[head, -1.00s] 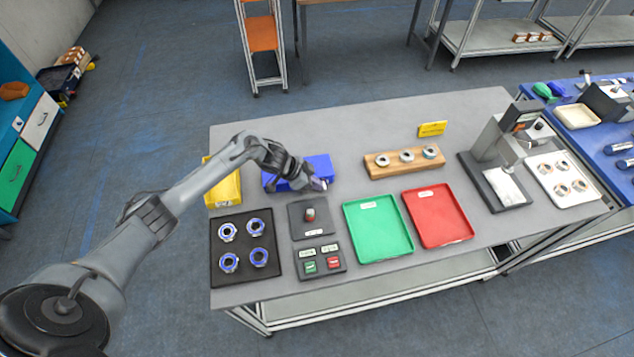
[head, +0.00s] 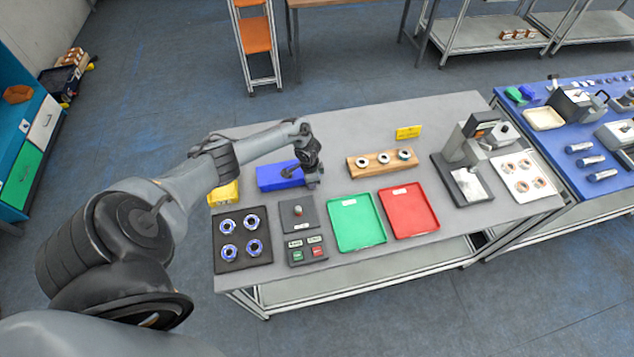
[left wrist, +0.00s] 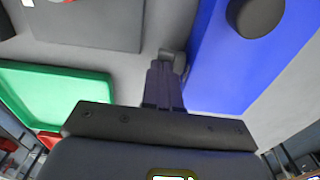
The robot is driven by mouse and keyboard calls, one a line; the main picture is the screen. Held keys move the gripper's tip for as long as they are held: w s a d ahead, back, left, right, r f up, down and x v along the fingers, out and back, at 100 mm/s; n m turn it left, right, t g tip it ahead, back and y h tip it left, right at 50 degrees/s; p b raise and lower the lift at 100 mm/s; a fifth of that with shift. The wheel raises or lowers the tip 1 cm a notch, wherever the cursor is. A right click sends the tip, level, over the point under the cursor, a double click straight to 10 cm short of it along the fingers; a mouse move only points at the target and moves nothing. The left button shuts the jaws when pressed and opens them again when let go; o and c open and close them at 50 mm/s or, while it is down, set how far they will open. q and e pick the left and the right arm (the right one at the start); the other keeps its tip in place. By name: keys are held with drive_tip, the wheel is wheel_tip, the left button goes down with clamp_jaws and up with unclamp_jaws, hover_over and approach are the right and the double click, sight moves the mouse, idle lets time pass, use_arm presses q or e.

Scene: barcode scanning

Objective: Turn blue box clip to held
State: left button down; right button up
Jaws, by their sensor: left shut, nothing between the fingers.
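The blue box (head: 272,178) sits at the back left of the grey table. In the left wrist view the blue box (left wrist: 225,70) fills the right side, with a dark round knob (left wrist: 258,17) on its face. My left gripper (head: 314,184) points down at the box's right end. In the left wrist view its fingers (left wrist: 164,84) are together and empty, close beside the box's edge. A small grey piece (left wrist: 174,61) shows at the fingertips, by the box edge; it may be the clip. Whether the fingers touch it I cannot tell. My right gripper is out of view.
A yellow bin (head: 224,194) stands left of the blue box. In front are a black tray (head: 219,263) with several rings, a grey button pad (head: 294,226), a green tray (head: 336,241) and a red tray (head: 412,224). A wooden block (head: 364,171) with rings stands to the right.

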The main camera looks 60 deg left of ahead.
use_arm(q)
drive_tip(key=shift+w+f, duration=0.25)
drive_tip(key=shift+w, duration=0.05)
idle(0.4)
idle(0.4)
drive_tip(key=shift+r, duration=0.15)
